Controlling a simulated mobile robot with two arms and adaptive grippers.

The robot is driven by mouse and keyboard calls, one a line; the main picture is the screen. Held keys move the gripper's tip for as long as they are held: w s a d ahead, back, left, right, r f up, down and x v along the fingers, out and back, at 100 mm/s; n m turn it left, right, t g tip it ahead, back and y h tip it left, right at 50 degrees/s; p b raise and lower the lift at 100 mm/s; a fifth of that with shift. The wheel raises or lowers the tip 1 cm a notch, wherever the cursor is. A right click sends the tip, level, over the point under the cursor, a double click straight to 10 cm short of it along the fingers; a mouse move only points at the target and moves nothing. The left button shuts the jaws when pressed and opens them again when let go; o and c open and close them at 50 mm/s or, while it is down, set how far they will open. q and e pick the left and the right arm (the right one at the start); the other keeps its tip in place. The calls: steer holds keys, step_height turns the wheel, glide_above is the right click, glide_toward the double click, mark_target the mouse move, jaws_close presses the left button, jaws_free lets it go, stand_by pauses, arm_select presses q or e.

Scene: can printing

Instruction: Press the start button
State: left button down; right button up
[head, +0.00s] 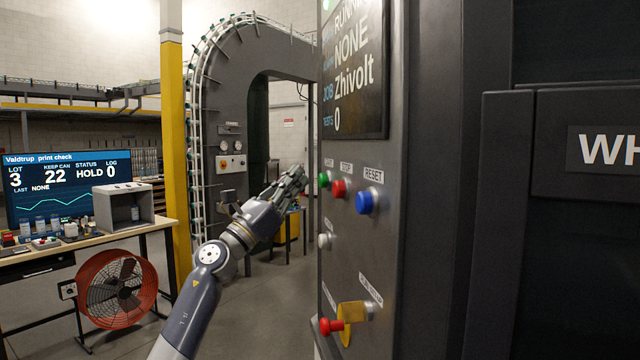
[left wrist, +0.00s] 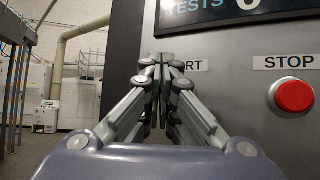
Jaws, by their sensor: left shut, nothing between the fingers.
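The green start button (head: 323,180) is on the dark control panel (head: 352,262), left of the red stop button (head: 339,188) and the blue reset button (head: 366,201). My left gripper (head: 298,172) is shut and empty, with its fingertips just left of the green button in the head view. I cannot tell whether they touch. In the left wrist view the shut fingers (left wrist: 160,62) cover the green button and part of the label ending in "RT" (left wrist: 190,66). The red stop button (left wrist: 294,96) shows there to the right. My right gripper is not in view.
A screen (head: 357,75) sits above the buttons. A red knob with a yellow plate (head: 347,316) sticks out lower on the panel. A yellow post (head: 175,140), a workbench (head: 140,232) and a red fan (head: 117,290) stand to the left. Floor between is clear.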

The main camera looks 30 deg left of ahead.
arm_select(q)
steer(key=s+a+b, duration=0.1)
steer(key=s+a, duration=0.1)
steer(key=a, duration=0.1)
steer(key=shift+s, duration=0.3)
steer(key=shift+f, duration=0.1)
stand_by(0.5)
